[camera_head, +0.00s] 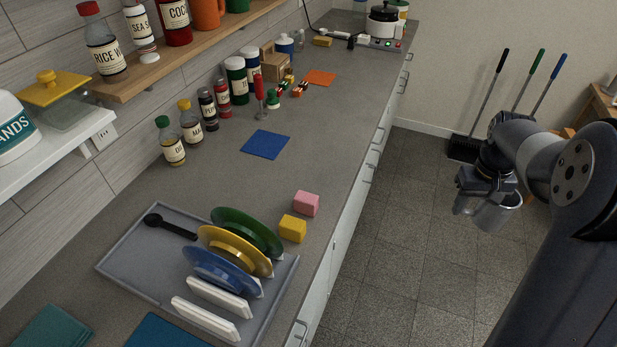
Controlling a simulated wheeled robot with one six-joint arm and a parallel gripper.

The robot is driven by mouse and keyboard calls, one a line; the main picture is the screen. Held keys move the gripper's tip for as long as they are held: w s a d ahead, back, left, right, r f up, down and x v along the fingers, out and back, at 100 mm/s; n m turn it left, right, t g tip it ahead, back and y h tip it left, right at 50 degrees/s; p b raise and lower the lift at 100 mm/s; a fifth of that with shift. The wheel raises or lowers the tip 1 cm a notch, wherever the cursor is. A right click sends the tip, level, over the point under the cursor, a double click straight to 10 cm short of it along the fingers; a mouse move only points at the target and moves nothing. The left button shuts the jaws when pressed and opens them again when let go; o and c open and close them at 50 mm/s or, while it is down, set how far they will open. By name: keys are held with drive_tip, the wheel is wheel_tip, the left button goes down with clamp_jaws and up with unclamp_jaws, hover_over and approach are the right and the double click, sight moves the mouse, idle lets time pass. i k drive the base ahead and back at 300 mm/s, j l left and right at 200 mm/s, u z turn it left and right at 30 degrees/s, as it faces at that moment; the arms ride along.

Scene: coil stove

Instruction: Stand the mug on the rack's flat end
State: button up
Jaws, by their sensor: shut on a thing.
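The rack (140,262) is a grey tray on the counter at the lower left. Green (246,228), yellow (236,248) and blue (222,272) plates stand on edge between white dividers (205,318) at its right part. Its left part is flat, with a black ladle (172,227) lying near the back edge. My gripper (478,200) is over the floor, right of the counter and well away from the rack. It is shut on a grey mug (499,214), whose opening shows at the upper right. The fingers partly hide the mug, so its handle cannot be made out.
A pink block (306,203) and a yellow block (292,228) sit by the counter's front edge, just beyond the rack. A blue mat (265,144) lies farther back. Bottles and jars line the wall. A shelf (150,68) overhangs the back. Floor between counter and gripper is clear.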

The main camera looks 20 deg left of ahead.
sight(165, 266)
drive_tip(key=i+l+u, duration=0.1)
drive_tip(key=i+u, duration=0.25)
drive_tip(key=i, duration=0.45)
drive_tip(key=u, duration=2.1)
drive_tip(key=j, duration=0.25)
